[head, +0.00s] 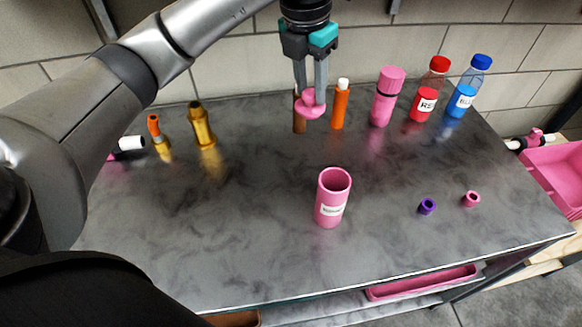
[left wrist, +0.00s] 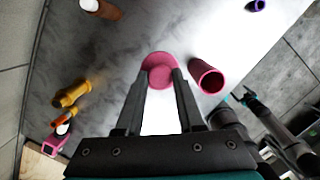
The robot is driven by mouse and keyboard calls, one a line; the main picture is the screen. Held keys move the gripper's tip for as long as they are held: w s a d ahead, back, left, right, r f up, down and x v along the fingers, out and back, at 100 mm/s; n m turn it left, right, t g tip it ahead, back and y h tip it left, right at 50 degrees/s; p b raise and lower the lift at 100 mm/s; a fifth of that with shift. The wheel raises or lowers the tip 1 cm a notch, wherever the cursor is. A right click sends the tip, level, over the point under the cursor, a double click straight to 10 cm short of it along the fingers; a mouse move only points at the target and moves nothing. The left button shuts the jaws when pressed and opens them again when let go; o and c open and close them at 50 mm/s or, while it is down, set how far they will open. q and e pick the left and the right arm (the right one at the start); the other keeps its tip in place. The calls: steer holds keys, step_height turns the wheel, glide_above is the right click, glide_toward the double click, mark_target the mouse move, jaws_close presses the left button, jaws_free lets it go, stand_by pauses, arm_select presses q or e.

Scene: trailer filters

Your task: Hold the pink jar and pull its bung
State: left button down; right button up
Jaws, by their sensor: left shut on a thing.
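The pink jar (head: 333,205) stands upright near the middle of the table, with a white label and an open mouth. It also shows in the left wrist view (left wrist: 207,78), beside the gripper. My left gripper (head: 310,93) is shut on the pink bung (head: 314,108), up in the air behind the jar and well clear of it. The bung also shows between the fingertips in the left wrist view (left wrist: 159,68). My right gripper is out of the head view; a dark arm at the lower right of the left wrist view seems to be mine, its jaws unclear.
At the back stand an orange tube (head: 340,105), a pink lidded bottle (head: 386,98), a red bottle (head: 427,92) and a blue bottle (head: 468,88). Gold bottles (head: 202,127) stand at left. Small purple (head: 427,206) and pink (head: 471,199) pieces lie right. The table's front is clear.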

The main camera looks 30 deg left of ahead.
arm_select(q)
steer(key=shift+w+a+f+n, duration=0.15)
steer(key=shift+n, duration=0.45)
step_height(320, 180, down, 19)
steer(key=b, duration=0.3)
steer(key=shift+f, duration=0.45)
steer(key=shift+f+b, duration=0.1)
steer(key=shift+b, duration=0.2)
steer(key=c, duration=0.5)
jaws_free()
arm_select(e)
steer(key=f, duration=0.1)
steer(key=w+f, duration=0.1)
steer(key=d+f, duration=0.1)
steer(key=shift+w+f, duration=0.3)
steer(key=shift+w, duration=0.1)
